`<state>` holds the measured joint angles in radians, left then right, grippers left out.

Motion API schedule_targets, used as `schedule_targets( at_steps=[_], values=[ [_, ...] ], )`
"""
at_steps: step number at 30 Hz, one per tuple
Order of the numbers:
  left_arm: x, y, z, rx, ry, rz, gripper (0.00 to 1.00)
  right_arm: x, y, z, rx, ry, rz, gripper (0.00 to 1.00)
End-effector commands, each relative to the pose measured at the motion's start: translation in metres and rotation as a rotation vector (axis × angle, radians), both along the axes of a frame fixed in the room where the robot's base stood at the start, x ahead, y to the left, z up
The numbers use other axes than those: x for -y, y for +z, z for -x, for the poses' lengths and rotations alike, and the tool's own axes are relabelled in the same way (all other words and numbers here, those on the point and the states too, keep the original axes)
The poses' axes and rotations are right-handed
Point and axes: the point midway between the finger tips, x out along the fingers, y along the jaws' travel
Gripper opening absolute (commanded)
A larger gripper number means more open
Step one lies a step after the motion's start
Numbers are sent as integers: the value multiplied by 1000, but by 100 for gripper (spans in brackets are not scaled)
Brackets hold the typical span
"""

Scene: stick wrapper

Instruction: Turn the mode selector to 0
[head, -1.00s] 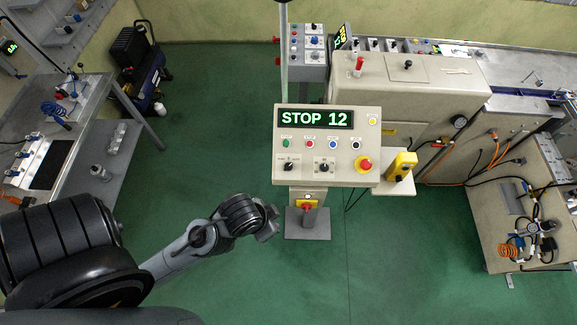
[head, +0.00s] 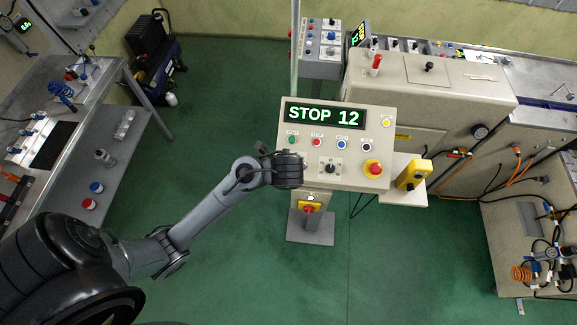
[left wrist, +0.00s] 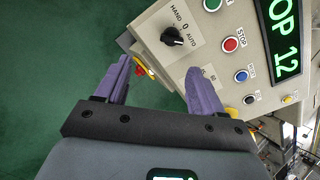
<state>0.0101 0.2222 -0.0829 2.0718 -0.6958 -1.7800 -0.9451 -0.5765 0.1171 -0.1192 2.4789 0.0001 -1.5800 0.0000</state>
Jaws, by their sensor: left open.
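The mode selector (left wrist: 172,37) is a black knob on the beige control panel (head: 340,148), marked HAND, 0 and AUTO. In the left wrist view its handle seems to slant toward AUTO. In the head view my left wrist hides it. My left gripper (left wrist: 160,66) is open and empty, its purple fingers apart. The knob lies ahead of the fingertips and is not between them. In the head view the left gripper (head: 264,147) is at the panel's lower left edge. My right gripper is not in view.
The panel's display (head: 325,115) reads STOP 12. Buttons, a second knob (head: 330,168) and a red emergency stop (head: 373,168) share the panel. A yellow box (head: 413,174) stands to its right. A red and yellow switch (head: 310,207) is below. Green floor lies free to the left.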

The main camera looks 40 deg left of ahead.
Motion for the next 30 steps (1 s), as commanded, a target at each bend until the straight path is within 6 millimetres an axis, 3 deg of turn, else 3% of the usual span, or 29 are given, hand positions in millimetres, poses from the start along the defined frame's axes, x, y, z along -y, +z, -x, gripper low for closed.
schedule_targets(
  at_steps=[5, 21, 30],
  values=[
    [-3, 5, -16, 37, 3, -2, 68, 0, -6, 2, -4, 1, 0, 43],
    [-28, -64, -46, 37, 3, -3, 68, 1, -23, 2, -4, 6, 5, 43],
    [-33, -81, -54, 38, 3, 1, 68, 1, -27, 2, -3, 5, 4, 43]
  ],
)
